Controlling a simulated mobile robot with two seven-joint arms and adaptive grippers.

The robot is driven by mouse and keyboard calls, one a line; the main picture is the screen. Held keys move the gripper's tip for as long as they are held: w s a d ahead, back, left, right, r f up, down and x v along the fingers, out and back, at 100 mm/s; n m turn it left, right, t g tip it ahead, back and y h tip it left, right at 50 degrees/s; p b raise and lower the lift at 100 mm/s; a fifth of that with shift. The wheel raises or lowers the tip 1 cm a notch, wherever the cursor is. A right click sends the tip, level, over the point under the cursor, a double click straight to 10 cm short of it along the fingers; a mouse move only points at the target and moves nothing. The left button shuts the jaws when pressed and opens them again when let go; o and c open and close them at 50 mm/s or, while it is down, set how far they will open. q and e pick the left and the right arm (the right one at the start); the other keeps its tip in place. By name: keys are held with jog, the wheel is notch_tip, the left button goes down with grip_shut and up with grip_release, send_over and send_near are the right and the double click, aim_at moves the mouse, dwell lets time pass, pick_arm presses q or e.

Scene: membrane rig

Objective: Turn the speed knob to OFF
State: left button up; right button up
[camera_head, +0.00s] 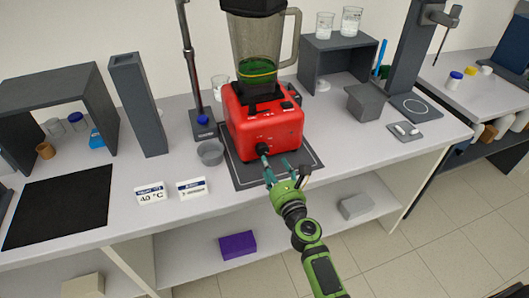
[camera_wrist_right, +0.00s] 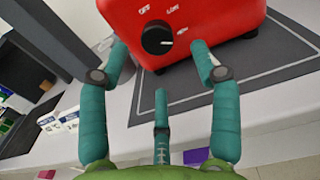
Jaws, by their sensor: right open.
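The red blender base (camera_head: 265,122) stands on a dark mat on the bench, its jar of green liquid on top. Its black speed knob (camera_wrist_right: 157,38) is on the front face; it also shows in the head view (camera_head: 263,149). Labels like OFF and LOW sit above the knob. The knob's white mark points right, toward a third label that is hard to read, not toward OFF. My right gripper (camera_head: 276,164) is open in front of the knob. In the wrist view its teal fingers spread left, right and below the knob, with nothing between them. My left gripper is not in view.
A grey bowl (camera_head: 210,153) and two small signs (camera_head: 150,193) stand left of the blender. A dark stand with a post (camera_head: 201,125) is behind the bowl. A grey box (camera_head: 365,102) stands to the right. The bench front edge runs below my gripper.

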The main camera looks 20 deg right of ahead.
aim_at(264, 152)
jog(key=w, duration=0.2)
jog(key=w+b, duration=0.1)
jog(key=w, duration=0.4)
jog(key=shift+a, duration=0.35)
jog(key=shift+s, duration=0.1)
jog(key=c, duration=1.1)
